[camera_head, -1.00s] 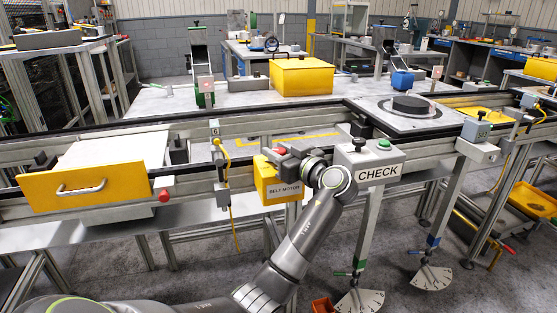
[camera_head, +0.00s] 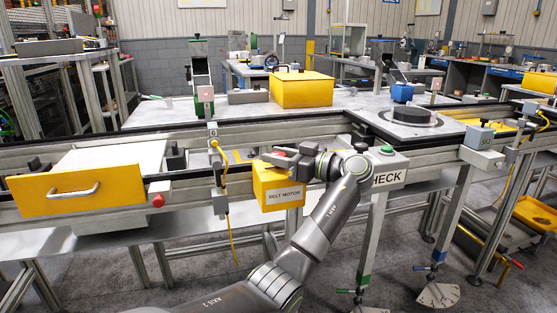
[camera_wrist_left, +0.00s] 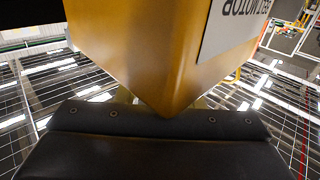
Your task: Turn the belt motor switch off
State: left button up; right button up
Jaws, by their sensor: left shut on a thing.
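The yellow belt motor box (camera_head: 278,183), labelled BELT MOTOR, hangs on the front rail of the conveyor in the middle of the head view. It also fills the upper middle of the left wrist view (camera_wrist_left: 150,45), very close, with part of its label showing. A red part of the belt motor switch (camera_head: 284,149) shows at the top of the box. My left gripper (camera_head: 285,158) is at the box's top, shut on the switch. The fingertips and most of the switch are hidden, and I cannot tell the switch's position. My right gripper is not in view.
The CHECK box (camera_head: 392,178) with a green button stands just right of my left wrist, partly covered by it. A yellow-fronted drawer (camera_head: 75,205) is at the left. A yellow case (camera_head: 301,90) sits on the table behind. Conveyor rails run across the view.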

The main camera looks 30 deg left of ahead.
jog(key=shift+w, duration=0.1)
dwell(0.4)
pick_arm(q)
jog(key=o, duration=0.9)
